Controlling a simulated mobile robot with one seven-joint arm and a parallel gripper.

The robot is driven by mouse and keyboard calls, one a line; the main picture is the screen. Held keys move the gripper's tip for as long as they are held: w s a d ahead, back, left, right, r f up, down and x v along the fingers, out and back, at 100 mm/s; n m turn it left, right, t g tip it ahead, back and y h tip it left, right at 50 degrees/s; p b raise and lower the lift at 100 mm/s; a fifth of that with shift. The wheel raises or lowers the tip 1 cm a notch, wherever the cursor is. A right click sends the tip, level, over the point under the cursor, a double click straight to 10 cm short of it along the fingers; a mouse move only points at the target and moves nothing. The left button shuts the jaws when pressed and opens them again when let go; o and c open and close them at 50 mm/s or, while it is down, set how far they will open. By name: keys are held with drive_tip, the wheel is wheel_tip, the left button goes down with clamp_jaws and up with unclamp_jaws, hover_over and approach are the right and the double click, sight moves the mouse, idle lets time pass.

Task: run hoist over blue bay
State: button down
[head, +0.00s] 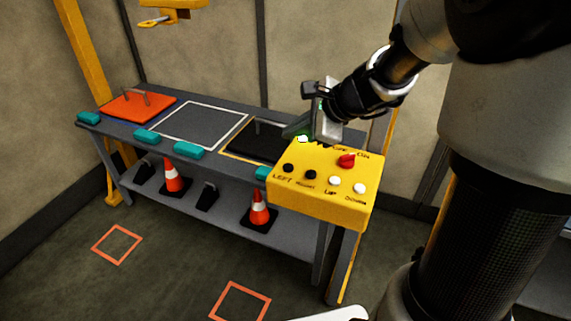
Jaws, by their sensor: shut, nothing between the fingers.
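The yellow hoist (176,6) shows at the top left, cut off by the frame's edge, with its hook (155,21) hanging above the left part of the bench. A yellow control box (320,205) stands at the bench's right end. It has a black LEFT button (288,168), a second black button (311,175), white UP (334,181) and DOWN (359,188) buttons and a red knob (347,160). My gripper (302,136) is shut and empty at the box's back edge; I cannot tell if it touches.
The bench (137,127) bears a red-orange plate (125,107), an empty white-outlined bay (200,124) and a dark plate (250,145) in a yellow outline. Teal blocks (189,150) line the front edge. Cones (259,207) stand on the lower shelf. Orange squares (117,244) mark clear floor.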

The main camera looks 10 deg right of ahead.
sight(292, 168)
wheel_tip(292, 168, down, 7)
drive_tip(key=b, duration=0.5)
drive_tip(key=shift+f+b, duration=0.1)
drive_tip(key=shift+b, duration=0.2)
idle(1.5)
drive_tip(key=shift+f+b, duration=0.35)
drive_tip(key=shift+b, duration=0.05)
drive_tip(key=shift+f+b, duration=0.4)
drive_tip(key=shift+f, duration=0.05)
idle(4.5)
